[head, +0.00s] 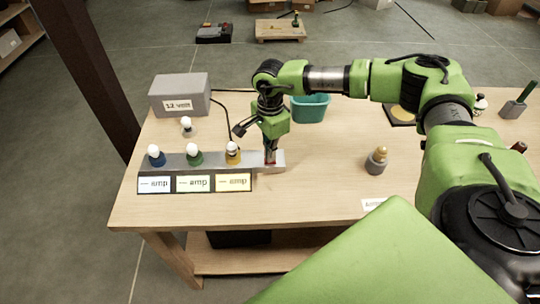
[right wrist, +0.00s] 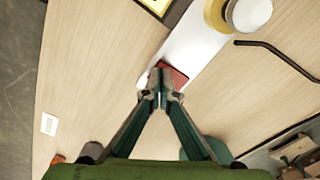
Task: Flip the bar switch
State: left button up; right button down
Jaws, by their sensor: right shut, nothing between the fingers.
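A grey metal bar (head: 217,161) lies near the front left of the wooden table, with blue, green and yellow bulb holders on it. At its right end is a small dark-red switch plate (right wrist: 174,76), seen in the right wrist view. My right gripper (head: 270,157) points down over that end. In the right wrist view my right gripper (right wrist: 161,96) is shut and empty, its fingertips at the near edge of the red plate. I cannot tell whether they touch it, and they hide part of it. My left gripper is not in view.
Three labelled cards sit along the bar's front, one of them yellow (head: 233,183). A grey box (head: 180,95) and a loose bulb (head: 187,125) stand behind. A teal bin (head: 310,107) is behind my arm.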

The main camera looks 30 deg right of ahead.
jog(key=shift+f, duration=0.25)
jog(key=shift+r+p, duration=2.05)
jog(key=shift+r, duration=1.5)
